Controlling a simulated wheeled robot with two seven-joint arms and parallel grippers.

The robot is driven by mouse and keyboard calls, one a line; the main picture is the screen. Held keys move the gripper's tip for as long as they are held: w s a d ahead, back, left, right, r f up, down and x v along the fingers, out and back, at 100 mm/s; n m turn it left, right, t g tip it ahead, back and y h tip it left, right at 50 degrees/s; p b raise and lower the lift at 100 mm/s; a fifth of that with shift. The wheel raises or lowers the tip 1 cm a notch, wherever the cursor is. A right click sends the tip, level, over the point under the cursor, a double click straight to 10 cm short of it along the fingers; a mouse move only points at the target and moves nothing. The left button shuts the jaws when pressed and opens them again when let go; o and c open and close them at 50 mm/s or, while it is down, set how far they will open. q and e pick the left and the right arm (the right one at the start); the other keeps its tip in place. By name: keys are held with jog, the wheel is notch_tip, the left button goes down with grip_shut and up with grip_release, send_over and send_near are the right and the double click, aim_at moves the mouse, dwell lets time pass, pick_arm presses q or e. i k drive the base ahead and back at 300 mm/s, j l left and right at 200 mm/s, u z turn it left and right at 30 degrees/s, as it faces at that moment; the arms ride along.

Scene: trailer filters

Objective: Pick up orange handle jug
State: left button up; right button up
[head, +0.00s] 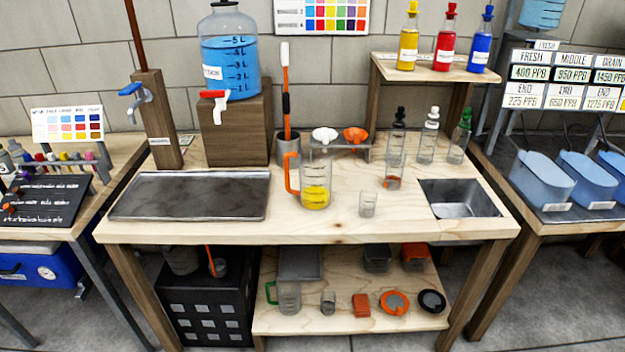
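The orange handle jug (316,186) stands upright on the wooden workbench (335,232), near its middle. It is clear, with yellow liquid in the bottom. Its orange handle (291,174) is on the left side of the jug. Neither of my grippers is in the head view, so I cannot see their state or position.
A small clear beaker (367,204) stands right of the jug. A metal tray (190,195) lies to the left and a sink (460,198) is at the right. A cup with a brush (288,147) and funnels (325,135) are behind. The bench's front strip is clear.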

aim_at(315, 159)
jog(key=i+l+u, duration=0.2)
jog(key=i+l, duration=0.15)
jog(key=i+l+u, duration=0.2)
jog(key=i+l, duration=0.15)
jog(key=i+l+u, duration=0.2)
jog(key=l, duration=0.4)
jog(key=i, duration=0.1)
